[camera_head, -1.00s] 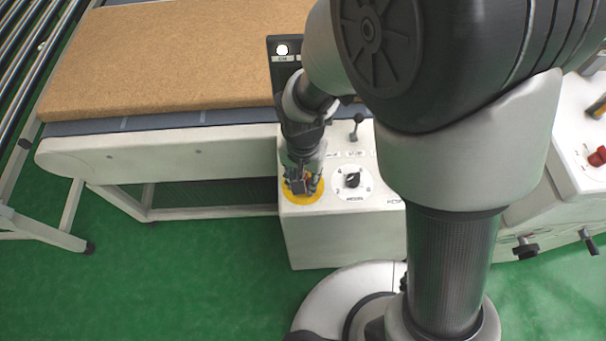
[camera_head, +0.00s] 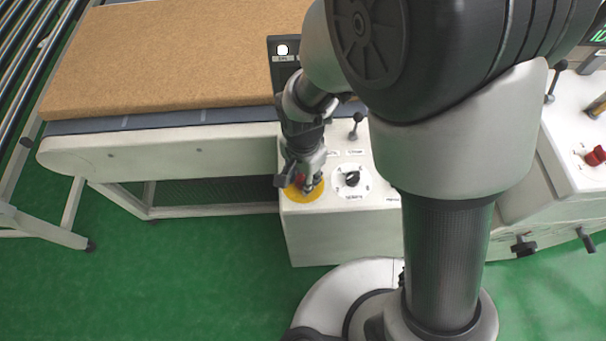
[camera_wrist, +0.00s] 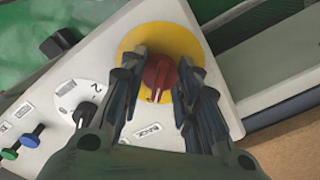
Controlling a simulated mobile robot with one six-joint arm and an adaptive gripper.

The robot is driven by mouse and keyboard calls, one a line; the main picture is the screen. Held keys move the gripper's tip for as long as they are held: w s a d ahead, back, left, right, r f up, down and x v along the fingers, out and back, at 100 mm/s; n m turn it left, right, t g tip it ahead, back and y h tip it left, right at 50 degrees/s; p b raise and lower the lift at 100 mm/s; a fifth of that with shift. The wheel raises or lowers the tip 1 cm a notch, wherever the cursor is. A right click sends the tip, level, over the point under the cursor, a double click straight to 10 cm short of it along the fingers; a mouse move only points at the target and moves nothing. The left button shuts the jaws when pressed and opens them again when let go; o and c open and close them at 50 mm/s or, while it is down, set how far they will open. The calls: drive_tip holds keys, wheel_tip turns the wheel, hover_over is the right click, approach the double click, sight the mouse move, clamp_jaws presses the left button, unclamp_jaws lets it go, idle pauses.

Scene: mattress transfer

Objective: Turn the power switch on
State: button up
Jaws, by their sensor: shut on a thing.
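The power switch is a red rotary knob (camera_wrist: 160,76) on a round yellow plate (camera_wrist: 166,38), on top of a white control box (camera_head: 318,232). In the head view the yellow plate (camera_head: 306,196) shows under my gripper (camera_head: 304,184), with a bit of the red knob (camera_head: 299,178) visible. In the wrist view my gripper (camera_wrist: 160,84) has one finger on each side of the red knob and is shut on it. The knob's pale pointer mark points toward the bottom of the wrist view.
A black selector knob (camera_head: 352,178) on a white dial sits right of the yellow plate, with a small lever (camera_head: 356,125) behind it. A brown mattress (camera_head: 180,55) lies on the conveyor. A dark panel with a white lamp (camera_head: 283,50) stands behind. Another white console with a red knob (camera_head: 595,156) is at right.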

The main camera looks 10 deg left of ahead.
sight(303, 177)
drive_tip(key=o, duration=1.1)
wheel_tip(303, 177, up, 12)
idle(0.4)
